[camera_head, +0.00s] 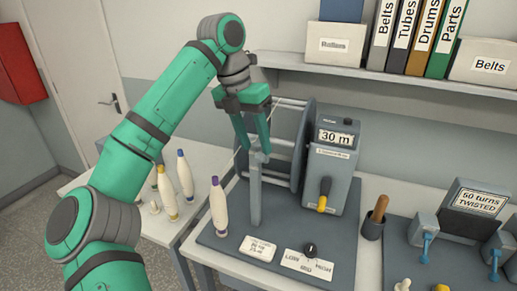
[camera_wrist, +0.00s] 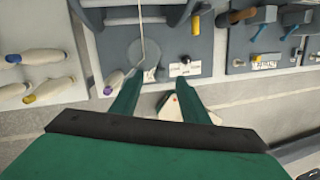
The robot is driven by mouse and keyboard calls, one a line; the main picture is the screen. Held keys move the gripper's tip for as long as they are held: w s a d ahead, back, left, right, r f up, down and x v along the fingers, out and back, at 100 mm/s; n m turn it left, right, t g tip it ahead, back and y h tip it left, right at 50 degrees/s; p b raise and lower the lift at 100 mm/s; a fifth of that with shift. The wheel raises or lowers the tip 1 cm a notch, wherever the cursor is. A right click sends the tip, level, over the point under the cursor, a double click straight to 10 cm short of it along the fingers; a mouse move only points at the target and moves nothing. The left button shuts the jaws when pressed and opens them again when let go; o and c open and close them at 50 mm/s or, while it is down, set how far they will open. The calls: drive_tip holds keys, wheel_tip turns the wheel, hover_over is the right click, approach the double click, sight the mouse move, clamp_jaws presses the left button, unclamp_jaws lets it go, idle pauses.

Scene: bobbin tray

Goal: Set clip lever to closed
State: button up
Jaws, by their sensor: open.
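Two small blue levers hang on the grey clamp blocks at the right in the head view, one on the left block (camera_head: 426,246) and one on the right block (camera_head: 494,264). Both point downward; I cannot tell which is the clip lever or whether either is closed. They also show at the upper right of the wrist view, one lever (camera_wrist: 259,33) and the other (camera_wrist: 289,32). My gripper (camera_head: 261,148) is open, pointing down by the top of a grey upright post (camera_head: 255,195), well left of the levers. Its fingers (camera_wrist: 158,78) hold nothing visible in the wrist view.
A winder box (camera_head: 336,165) reading 30 m, with a crank and reel, stands behind my gripper. A dial (camera_head: 310,249) is on its base. A cup (camera_head: 372,228) with a wooden handle stands between winder and clamps. White bobbins (camera_head: 218,205) stand at left.

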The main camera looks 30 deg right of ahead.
drive_tip(key=v, duration=0.7)
drive_tip(key=shift+r, duration=0.35)
